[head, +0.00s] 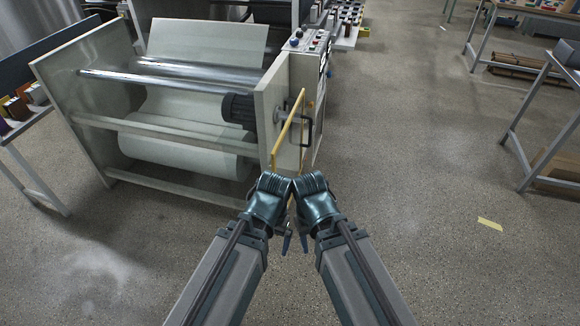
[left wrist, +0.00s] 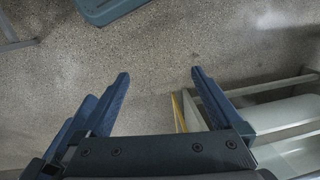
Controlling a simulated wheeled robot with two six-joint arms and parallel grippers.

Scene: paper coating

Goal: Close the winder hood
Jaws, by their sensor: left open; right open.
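The winder is a pale machine with a white paper roll (head: 185,145) between its side plates, at the left of the head view. A thin yellow bar or panel edge (head: 288,130) stands tilted at its right side plate, close to a black handle (head: 308,131). I cannot tell for sure which part is the hood. My left gripper (head: 287,244) is in front of the machine's right corner, largely hidden by its own wrist. In the left wrist view it is open and empty (left wrist: 160,77), above bare floor. My right gripper (head: 303,244) is beside it, mostly hidden.
A control panel (head: 312,42) with buttons tops the machine's right cabinet. A grey table frame (head: 520,150) stands at the right, another (head: 30,170) at the left. The floor (head: 410,180) between the machine and the right tables is clear, with a yellow mark (head: 490,224).

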